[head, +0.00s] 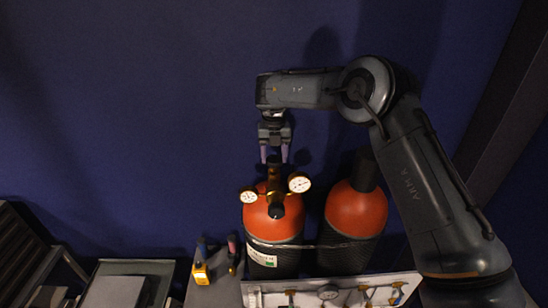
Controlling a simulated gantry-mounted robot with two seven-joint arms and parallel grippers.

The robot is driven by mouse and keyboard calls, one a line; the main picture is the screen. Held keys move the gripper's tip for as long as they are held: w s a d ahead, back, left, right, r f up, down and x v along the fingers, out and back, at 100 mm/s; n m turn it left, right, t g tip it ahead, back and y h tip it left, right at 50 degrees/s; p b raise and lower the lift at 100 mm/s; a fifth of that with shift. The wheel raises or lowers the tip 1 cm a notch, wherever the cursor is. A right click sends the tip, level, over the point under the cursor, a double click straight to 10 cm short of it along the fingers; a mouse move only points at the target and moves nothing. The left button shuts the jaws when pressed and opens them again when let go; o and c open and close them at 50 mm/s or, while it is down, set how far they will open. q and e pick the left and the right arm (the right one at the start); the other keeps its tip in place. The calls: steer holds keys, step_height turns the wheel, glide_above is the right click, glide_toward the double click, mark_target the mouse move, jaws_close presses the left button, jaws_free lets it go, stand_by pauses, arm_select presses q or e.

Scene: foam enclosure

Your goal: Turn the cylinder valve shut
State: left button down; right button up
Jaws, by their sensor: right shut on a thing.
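Two gas cylinders with orange shoulders and dark bodies stand side by side at the lower middle. The left cylinder (260,221) carries a brass valve and regulator (273,185) with two round white gauges. A dark valve knob (274,161) sits at the top of this valve. My right gripper (274,157) reaches down from above, its two purple fingers on either side of the knob and shut on it. The exact contact is small and dim. My left gripper is not in view.
The right cylinder (356,208) has a dark cap and stands close to my right arm. A white panel (265,298) with a gauge and brass valves is in front. A yellow device (201,273) and grey trays (128,271) are at lower left. The dark blue wall behind is clear.

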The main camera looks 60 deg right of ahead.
steer(key=m+b, duration=0.1)
steer(key=m, duration=0.7)
steer(key=shift+m, duration=0.6)
steer(key=o, duration=1.1)
steer(key=shift+c, duration=0.2)
